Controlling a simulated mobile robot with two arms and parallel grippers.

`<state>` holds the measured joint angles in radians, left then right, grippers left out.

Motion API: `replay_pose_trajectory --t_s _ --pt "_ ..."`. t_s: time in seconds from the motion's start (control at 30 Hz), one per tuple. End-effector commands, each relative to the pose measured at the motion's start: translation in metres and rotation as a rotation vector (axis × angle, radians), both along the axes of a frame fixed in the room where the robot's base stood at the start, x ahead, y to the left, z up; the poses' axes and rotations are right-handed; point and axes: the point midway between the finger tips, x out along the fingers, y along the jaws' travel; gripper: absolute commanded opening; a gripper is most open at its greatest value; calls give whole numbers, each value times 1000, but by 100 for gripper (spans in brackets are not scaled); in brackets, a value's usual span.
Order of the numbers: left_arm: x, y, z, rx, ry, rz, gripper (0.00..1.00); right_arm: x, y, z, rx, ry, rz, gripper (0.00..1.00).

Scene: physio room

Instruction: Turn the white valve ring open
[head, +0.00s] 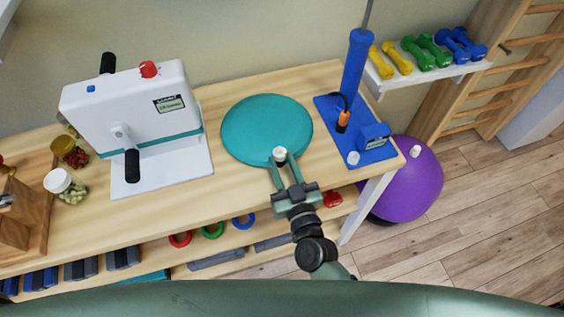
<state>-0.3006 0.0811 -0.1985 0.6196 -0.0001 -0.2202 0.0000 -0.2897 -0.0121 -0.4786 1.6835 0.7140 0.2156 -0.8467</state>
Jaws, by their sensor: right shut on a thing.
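The white valve ring (280,152) is at the near edge of a round teal air cushion (262,122), which lies flat on the wooden bench. My right gripper (281,160) reaches in from the front, with one finger on each side of the ring, and is shut on it. The fingers hide part of the ring's sides. I cannot tell how far the ring is turned. My left gripper is not in view.
A blue hand pump (355,70) stands on a blue base to the right of the cushion. A white pedal machine (130,105) is to the left. Beyond the bench are a purple ball (410,185) and a shelf (425,75) with dumbbells. Bare bench top lies left of the cushion.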

Motion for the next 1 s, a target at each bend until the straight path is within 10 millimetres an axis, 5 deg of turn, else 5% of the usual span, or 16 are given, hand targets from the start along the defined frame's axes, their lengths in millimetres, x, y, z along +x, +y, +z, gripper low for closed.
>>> replay_pose_trajectory --t_s 0.63,0.67,0.73,1.0 --pt "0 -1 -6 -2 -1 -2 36 2 -4 1 0 2 170 0" --pt "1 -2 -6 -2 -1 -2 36 2 -4 1 0 2 170 36" --pt "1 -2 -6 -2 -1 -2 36 2 -4 1 0 2 170 52" --pt "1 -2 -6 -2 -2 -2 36 1 -4 0 0 2 169 52"
